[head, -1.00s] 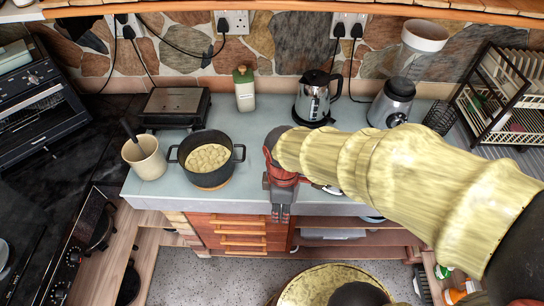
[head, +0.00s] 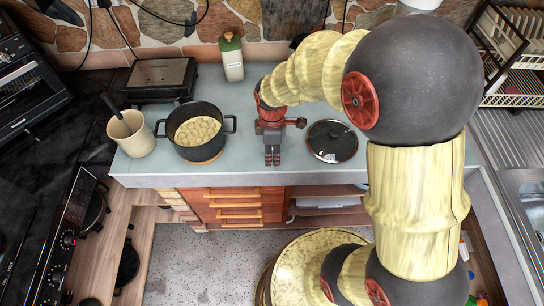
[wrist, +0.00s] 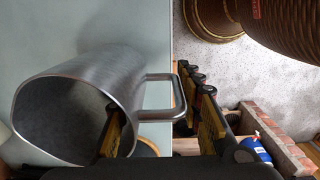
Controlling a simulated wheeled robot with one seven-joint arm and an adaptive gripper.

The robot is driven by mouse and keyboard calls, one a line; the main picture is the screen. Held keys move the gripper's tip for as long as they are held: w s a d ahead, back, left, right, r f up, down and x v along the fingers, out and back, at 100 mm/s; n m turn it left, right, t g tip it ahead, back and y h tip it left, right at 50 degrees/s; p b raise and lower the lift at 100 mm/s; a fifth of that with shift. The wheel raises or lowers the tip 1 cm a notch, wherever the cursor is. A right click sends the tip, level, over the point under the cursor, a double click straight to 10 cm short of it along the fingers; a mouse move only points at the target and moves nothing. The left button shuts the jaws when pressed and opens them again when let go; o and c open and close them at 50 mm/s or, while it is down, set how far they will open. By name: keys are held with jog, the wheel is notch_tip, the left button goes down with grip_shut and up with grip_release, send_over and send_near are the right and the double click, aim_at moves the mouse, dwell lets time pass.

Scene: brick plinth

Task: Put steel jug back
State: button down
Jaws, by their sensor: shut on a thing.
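The steel jug (wrist: 75,85) is a brushed grey vessel with a loop handle (wrist: 178,98), large in the wrist view. It lies tilted in that picture, with its open mouth facing the lower left. My gripper (wrist: 162,125) is shut on the jug at its handle side. One finger shows inside the mouth and the other beyond the handle. In the head view my gripper (head: 272,158) is over the front part of the counter (head: 240,178). I cannot make out the jug there.
A black pot (head: 198,132) of pale food and a beige crock (head: 130,134) stand left of my gripper. A glass lid (head: 332,140) lies to its right. A green-topped bottle (head: 232,57) and a grill (head: 159,80) are behind. My arm covers the counter's right side.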

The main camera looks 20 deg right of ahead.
jog(key=shift+w+d+f+b, duration=0.1)
jog(key=shift+w+f+b, duration=0.15)
jog(key=shift+f, duration=0.75)
jog(key=shift+w+f+b, duration=0.1)
jog(key=shift+w+f, duration=0.1)
jog(key=shift+f, duration=0.75)
jog(key=shift+f, duration=0.2)
jog(key=c, duration=1.2)
grip_release()
jog(key=shift+r, duration=0.15)
notch_tip(320, 180, up, 12)
jog(key=shift+s+r+p, duration=0.15)
jog(key=shift+p, duration=0.9)
jog(key=s+r+m+t, duration=0.1)
jog(key=s+r+m, duration=0.3)
jog(key=s+r, duration=0.1)
jog(key=s+d+r+m+t, duration=0.1)
jog(key=s+r+m+t, duration=0.1)
jog(key=s+r+m, duration=0.3)
jog(key=s+d+r+m+t, duration=0.1)
jog(key=s+r+m+t, duration=0.1)
jog(key=s+r+m, duration=0.3)
jog(key=shift+v, duration=1.35)
